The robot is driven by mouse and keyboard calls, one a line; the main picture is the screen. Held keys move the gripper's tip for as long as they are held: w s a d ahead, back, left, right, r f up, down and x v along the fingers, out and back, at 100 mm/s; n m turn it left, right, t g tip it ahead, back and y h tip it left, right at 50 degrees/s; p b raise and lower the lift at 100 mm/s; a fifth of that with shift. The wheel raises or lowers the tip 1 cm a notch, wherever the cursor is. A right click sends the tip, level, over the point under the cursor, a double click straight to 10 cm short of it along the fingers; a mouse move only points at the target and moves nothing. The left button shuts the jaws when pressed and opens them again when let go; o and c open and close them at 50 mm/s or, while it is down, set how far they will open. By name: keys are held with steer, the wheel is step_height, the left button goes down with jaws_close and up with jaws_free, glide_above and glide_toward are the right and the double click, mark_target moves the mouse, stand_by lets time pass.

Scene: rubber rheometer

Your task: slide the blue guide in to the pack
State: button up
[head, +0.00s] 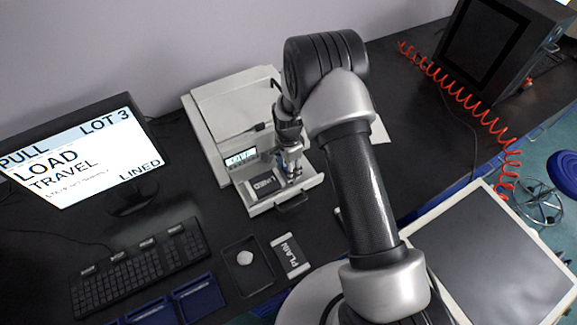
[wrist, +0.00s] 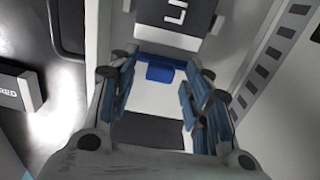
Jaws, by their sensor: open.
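The blue guide (wrist: 163,72) is a low blue bar with a darker tab, in the wrist view between and beyond my fingertips. It lies just below the near edge of the dark pack (wrist: 175,14), whose white lettering is cut off. I cannot tell whether guide and pack touch. In the head view the pack (head: 264,186) sits on the instrument's pale tray and reads LINED. My gripper (wrist: 160,98) has blue finger pads and is open and empty, pointing down at the tray. It also shows in the head view (head: 292,172), where it hides the guide.
The pale instrument (head: 235,110) with a small display stands behind the tray. A monitor (head: 75,155) and keyboard (head: 140,268) are at left; a red coiled hose (head: 460,95) is at right.

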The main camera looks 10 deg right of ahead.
steer(key=shift+r, duration=0.1)
step_height(320, 180, up, 12)
stand_by(0.5)
